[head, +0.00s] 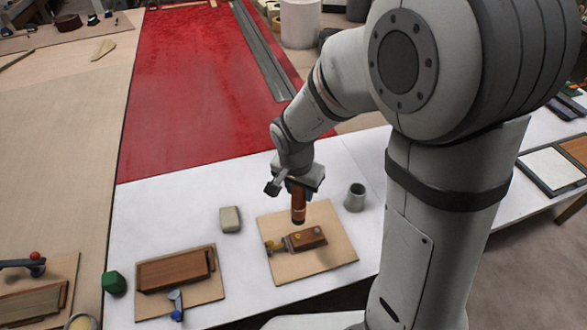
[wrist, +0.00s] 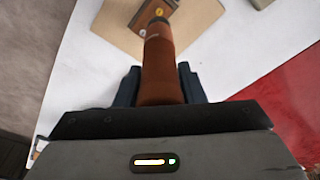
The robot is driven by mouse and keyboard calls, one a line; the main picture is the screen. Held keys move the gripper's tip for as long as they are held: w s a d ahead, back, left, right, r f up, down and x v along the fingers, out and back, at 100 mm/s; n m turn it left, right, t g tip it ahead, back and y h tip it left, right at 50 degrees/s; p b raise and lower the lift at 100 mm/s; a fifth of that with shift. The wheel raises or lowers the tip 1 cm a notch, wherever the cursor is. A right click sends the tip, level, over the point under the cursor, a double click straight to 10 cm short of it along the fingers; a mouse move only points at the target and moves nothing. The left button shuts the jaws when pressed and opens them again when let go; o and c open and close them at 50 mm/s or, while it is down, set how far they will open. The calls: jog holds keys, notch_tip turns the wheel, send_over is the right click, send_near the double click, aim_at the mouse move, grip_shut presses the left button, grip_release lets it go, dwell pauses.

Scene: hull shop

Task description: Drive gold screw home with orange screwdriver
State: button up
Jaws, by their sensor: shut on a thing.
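My gripper (head: 298,184) is shut on the orange screwdriver (head: 299,205), which hangs upright below it over the wooden board (head: 340,240). In the wrist view the screwdriver handle (wrist: 160,68) stands between the dark fingers (wrist: 158,86). A brown block (head: 308,239) lies on the board with gold spots on it. One gold screw head (head: 318,230) shows on the block's right part, and another gold spot shows near its middle. The screwdriver's lower end is just above or behind the block. I cannot tell whether it touches a screw.
A grey cup (head: 355,197) stands right of the board and a pale block (head: 230,219) to its left. A second board with a brown piece (head: 175,271) and a blue-handled tool (head: 177,305) lies front left, near a green object (head: 114,283). White table between is clear.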

jog(key=shift+w+d+f, duration=0.1)
jog(key=shift+w+f, duration=0.05)
jog(key=shift+w, duration=0.15)
jog(key=shift+s+f+b, duration=0.15)
jog(key=shift+f+b, duration=1.65)
jog(key=shift+f, duration=1.1)
jog(key=shift+s, duration=0.1)
